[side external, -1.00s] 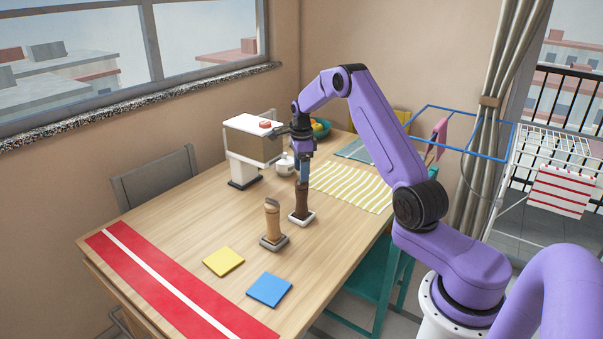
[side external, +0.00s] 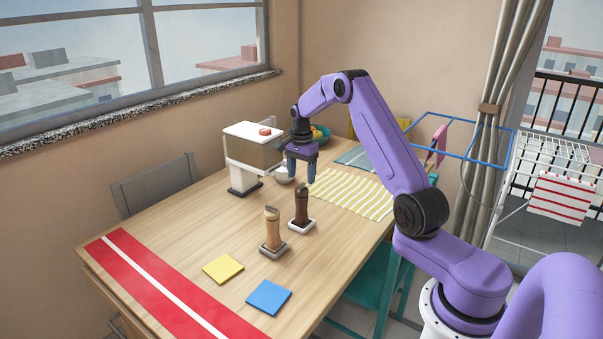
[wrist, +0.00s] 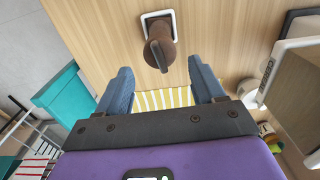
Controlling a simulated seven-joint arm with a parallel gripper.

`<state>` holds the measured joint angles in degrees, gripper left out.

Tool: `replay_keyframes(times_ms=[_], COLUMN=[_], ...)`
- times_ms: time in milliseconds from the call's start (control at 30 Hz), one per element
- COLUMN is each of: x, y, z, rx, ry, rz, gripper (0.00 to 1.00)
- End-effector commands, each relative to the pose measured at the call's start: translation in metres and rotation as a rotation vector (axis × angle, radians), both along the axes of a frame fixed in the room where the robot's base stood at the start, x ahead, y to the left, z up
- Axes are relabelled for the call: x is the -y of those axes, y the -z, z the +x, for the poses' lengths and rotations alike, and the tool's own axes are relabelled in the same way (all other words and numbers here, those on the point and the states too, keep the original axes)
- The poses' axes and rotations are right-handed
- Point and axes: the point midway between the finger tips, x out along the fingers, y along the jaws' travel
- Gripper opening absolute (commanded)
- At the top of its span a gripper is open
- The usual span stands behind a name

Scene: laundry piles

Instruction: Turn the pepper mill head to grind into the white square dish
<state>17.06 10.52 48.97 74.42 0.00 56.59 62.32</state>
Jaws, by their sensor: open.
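A dark brown mill (side external: 302,207) stands upright in the white square dish (side external: 311,226). In the wrist view the mill (wrist: 160,35) shows from above, its bar-like head pointing toward my gripper, with the white dish rim (wrist: 144,17) around its base. A light wooden mill (side external: 272,228) stands in a grey square dish (side external: 282,251) in front of it. My gripper (side external: 301,174) is open and empty, above and behind the dark mill, apart from it. In the wrist view the fingers (wrist: 160,74) are spread with the mill beyond their tips. Any ground pepper is too small to tell.
A white machine (side external: 254,148) with a red button and a white cup (side external: 283,174) stand behind left. A striped cloth (side external: 352,192) lies right. Yellow (side external: 223,268) and blue (side external: 269,296) squares and a red runner (side external: 150,283) lie in front. The left table middle is clear.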

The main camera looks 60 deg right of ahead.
Motion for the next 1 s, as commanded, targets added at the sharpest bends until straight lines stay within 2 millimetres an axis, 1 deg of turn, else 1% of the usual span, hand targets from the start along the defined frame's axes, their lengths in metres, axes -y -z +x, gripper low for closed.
replay_keyframes(times_ms=[167, 700, 800, 1000], x=[0.000, 0.000, 0.000, 0.000], y=[0.009, 0.054, 0.061, 0.068], z=[0.000, 0.000, -0.001, 0.000], rx=[-0.002, -0.001, -0.002, 0.000], ry=[-0.002, 0.001, 0.001, 0.001], rz=[0.001, 0.001, 0.001, 0.000], gripper=[0.68, 0.68, 0.68, 0.68])
